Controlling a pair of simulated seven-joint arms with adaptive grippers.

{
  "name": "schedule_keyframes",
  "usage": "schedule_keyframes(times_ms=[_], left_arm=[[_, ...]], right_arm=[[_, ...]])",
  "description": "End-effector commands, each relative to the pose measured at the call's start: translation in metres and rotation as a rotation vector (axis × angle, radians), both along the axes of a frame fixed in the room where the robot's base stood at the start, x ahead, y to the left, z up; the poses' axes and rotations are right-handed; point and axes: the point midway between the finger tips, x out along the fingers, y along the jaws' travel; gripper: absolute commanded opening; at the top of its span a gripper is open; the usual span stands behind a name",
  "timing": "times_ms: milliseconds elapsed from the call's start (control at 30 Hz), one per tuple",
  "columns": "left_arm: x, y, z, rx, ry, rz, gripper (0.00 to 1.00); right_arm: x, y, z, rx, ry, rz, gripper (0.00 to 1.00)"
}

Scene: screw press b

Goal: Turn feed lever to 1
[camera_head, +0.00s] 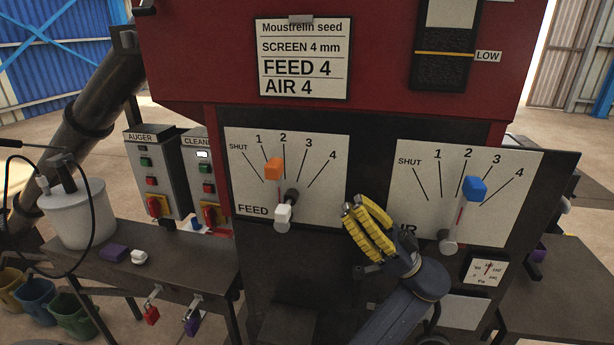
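The feed lever (273,169) has an orange knob and a white hub in front of the FEED dial plate (325,203). It leans slightly left of upright. The knob covers the lower end of the 1 line, and the lever seems to point between 1 and 2; its standoff from the plate makes the exact reading unclear.
The air lever (474,188) with a blue knob stands to the right, on its own dial plate (424,164). A sign (304,58) above reads FEED 4, AIR 4. AUGER (158,172) and cleaner switch boxes stand left. A side table (95,265) holds a white pot (78,217).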

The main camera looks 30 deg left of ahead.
Motion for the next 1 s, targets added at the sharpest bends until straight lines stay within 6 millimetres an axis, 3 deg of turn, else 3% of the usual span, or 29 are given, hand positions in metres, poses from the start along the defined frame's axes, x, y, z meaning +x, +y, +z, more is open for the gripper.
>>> schedule_keyframes(times_ms=[267,700,1000], left_arm=[[-0.006,0.019,0.021,-0.003,-0.007,0.001,0.00],[-0.023,0.069,0.075,-0.002,-0.007,0.001,0.00],[-0.032,0.098,0.072,-0.003,-0.002,0.002,0.00]], right_arm=[[-0.001,0.000,0.000,0.000,0.001,0.000,0.44],[-0.001,0.000,0.000,0.000,0.002,0.001,0.44],[-0.001,0.000,0.000,-0.001,0.002,0.001,0.44]])
